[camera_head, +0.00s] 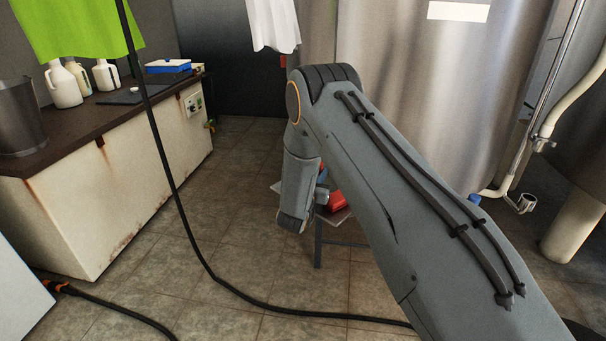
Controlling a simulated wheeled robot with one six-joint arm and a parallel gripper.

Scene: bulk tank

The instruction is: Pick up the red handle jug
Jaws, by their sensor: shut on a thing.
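A red part (337,202), which looks like part of the red handle jug, shows above a low grey stool (338,217) beyond my arm. The rest of it is hidden behind my arm and wrist. My gripper (322,196) is at the end of the wrist, right beside the red part, and is shut on it. The fingertips are mostly hidden. I cannot tell whether the jug touches the stool top or is held above it.
A rusty-edged counter (90,215) at left holds white jugs (64,88), a blue-lidded box (168,66) and a steel bucket (18,118). A black hose (185,225) hangs down and crosses the tiled floor. A large steel tank (440,110) stands behind my arm.

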